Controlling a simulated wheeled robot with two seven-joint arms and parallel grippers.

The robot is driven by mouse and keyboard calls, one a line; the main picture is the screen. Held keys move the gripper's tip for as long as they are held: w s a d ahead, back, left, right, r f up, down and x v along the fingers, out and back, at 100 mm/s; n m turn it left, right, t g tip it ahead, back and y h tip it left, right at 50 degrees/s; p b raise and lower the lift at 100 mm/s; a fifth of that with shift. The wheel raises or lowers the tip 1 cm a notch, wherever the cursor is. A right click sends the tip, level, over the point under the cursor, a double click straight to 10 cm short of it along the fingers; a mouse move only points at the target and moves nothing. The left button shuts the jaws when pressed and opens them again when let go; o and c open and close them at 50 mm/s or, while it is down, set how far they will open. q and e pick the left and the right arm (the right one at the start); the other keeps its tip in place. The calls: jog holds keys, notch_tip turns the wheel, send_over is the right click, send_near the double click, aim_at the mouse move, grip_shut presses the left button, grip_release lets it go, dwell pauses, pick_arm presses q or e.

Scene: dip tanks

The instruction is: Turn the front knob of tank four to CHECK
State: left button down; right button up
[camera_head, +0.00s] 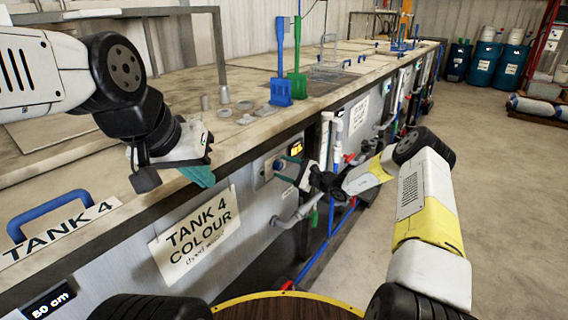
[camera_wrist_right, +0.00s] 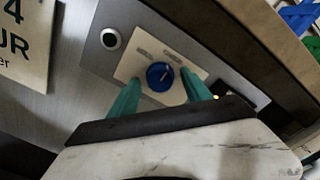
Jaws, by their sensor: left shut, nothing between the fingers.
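Tank four's front knob (camera_wrist_right: 160,76) is a round blue knob on a cream plate in the right wrist view. Its pale pointer line slants to the upper right, towards the right of two labels too small to read. My right gripper (camera_wrist_right: 162,82) is open, with one teal finger on each side of the knob; whether they touch it I cannot tell. In the head view my right gripper (camera_head: 285,169) is at the tank's front panel (camera_head: 262,168), and hides the knob. My left gripper (camera_head: 201,178) is shut and empty, above the tank's front edge.
A "TANK 4 COLOUR" sign (camera_head: 196,236) hangs on the tank front, left of the panel. A lit display (camera_head: 296,147) is just right of the panel. Pipes and valves (camera_head: 335,165) line the front further right. The floor (camera_head: 500,190) on the right is clear.

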jog(key=v, duration=0.7)
jog(key=shift+s+d, duration=0.25)
jog(key=shift+d, duration=0.1)
jog(key=s+a+r+n+g+h, duration=0.4)
jog(key=s+r+n+g, duration=0.55)
jog(key=s+r, duration=0.75)
jog(key=s+d+r+n+t+h, duration=0.2)
jog(key=s+d+r, duration=0.1)
jog(key=s, duration=0.5)
jog(key=s+d+r+n+t+h, duration=0.1)
jog(key=s+d+r+n+h, duration=0.1)
jog(key=s, duration=0.7)
jog(key=s+d+r+n+t+h, duration=0.2)
jog(key=s+d+r+n+h, duration=0.1)
jog(key=s, duration=0.5)
jog(key=d+r+h, duration=0.1)
jog(key=d+r, duration=0.1)
jog(key=d, duration=0.1)
jog(key=shift+s+d+r+t, duration=0.2)
jog(key=shift+s+d+t, duration=0.05)
jog(key=shift+s+t, duration=0.1)
